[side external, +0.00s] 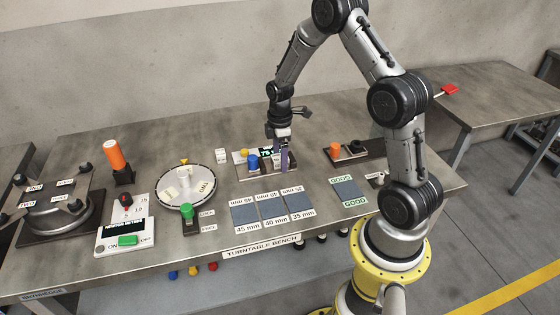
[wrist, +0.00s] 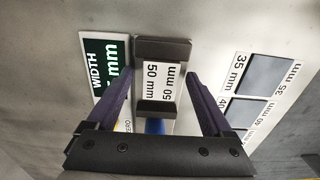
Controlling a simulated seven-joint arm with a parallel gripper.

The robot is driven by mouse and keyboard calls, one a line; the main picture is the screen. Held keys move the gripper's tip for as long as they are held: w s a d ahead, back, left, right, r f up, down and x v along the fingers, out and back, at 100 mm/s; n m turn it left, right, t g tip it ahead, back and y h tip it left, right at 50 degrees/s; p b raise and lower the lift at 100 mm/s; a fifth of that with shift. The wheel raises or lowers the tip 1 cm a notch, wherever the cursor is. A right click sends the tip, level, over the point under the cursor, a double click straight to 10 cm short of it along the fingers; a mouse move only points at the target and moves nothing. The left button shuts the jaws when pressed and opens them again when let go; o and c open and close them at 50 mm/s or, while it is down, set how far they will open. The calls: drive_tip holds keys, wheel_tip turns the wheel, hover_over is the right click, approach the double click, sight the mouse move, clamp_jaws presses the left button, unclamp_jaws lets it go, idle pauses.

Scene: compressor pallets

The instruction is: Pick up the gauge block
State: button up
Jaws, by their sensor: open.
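My gripper (wrist: 160,74) is open, with one purple finger on each side of the block in that picture. I cannot tell how far down the fingers reach beside it or whether they touch it. In the side view my gripper (side external: 284,166) points down over the right part of a small fixture on the bench, and its fingers hide most of the block there.
A "WIDTH" display (wrist: 104,68) is beside the block. Three dark pads (side external: 272,208) marked 45, 40 and 35 mm lie in front, with a GOOD pad (side external: 347,190) to the right. A round dial plate (side external: 184,187) is left.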

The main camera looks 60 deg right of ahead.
drive_tip(key=shift+c, duration=0.2)
clamp_jaws()
drive_tip(key=shift+r, duration=0.15)
idle(0.4)
